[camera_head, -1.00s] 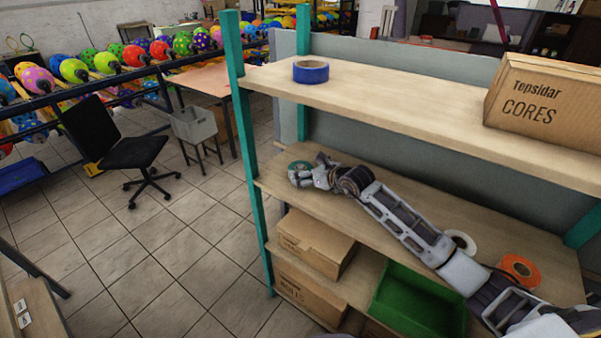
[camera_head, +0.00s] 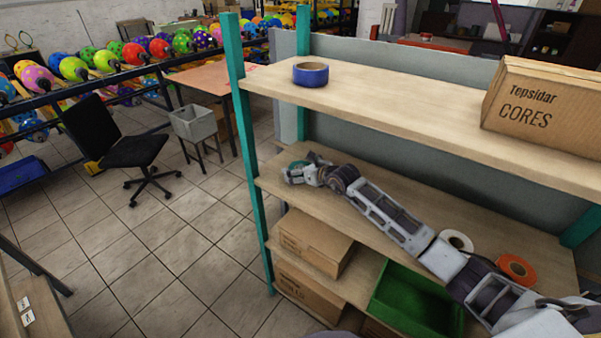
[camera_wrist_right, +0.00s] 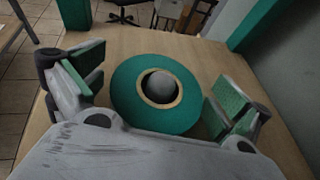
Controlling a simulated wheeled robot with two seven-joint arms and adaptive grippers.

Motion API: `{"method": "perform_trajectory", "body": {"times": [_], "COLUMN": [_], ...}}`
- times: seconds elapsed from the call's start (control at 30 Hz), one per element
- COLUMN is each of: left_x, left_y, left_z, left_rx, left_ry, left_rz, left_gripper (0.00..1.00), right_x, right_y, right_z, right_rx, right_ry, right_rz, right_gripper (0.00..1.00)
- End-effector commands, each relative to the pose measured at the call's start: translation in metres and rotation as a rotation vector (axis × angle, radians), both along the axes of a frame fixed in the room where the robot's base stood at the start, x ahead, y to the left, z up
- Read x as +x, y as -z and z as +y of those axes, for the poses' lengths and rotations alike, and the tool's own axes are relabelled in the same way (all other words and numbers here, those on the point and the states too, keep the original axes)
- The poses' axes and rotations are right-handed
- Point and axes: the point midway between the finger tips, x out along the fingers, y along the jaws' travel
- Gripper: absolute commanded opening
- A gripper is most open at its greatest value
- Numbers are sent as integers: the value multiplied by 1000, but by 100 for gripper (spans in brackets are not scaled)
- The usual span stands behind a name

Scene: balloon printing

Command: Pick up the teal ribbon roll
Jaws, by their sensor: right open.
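The teal ribbon roll (camera_wrist_right: 155,93) lies flat on the middle shelf (camera_head: 430,205), near its left end. In the right wrist view it sits between the two open fingers of my right gripper (camera_wrist_right: 160,88), with its tan core ring facing up. The right finger is close to the roll's edge; I cannot tell whether it touches. A wider gap shows on the left. In the head view my right gripper (camera_head: 298,174) covers much of the roll, and only a bit of teal (camera_head: 299,165) shows. My left gripper is not in view.
A white roll (camera_head: 457,240) and an orange roll (camera_head: 516,268) lie on the same shelf, near my right arm. A blue roll (camera_head: 311,74) and a cardboard box (camera_head: 545,105) sit on the shelf above. A green bin (camera_head: 415,300) and boxes (camera_head: 313,243) are below.

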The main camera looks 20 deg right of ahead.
Motion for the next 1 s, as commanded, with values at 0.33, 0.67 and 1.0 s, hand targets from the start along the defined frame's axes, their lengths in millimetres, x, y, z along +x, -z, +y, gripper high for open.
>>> {"method": "perform_trajectory", "body": {"times": [0.33,0.67,1.0], "left_x": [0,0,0], "left_y": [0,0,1], "left_z": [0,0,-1], "left_rx": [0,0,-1], "left_ry": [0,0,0], "left_rz": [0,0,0], "left_gripper": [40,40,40], "right_x": [0,0,0], "right_y": [0,0,-5], "right_z": [0,0,0], "right_rx": [0,-1,-1], "right_ry": [0,0,1], "right_rz": [1,0,-1], "right_gripper": [87,50,49]}}
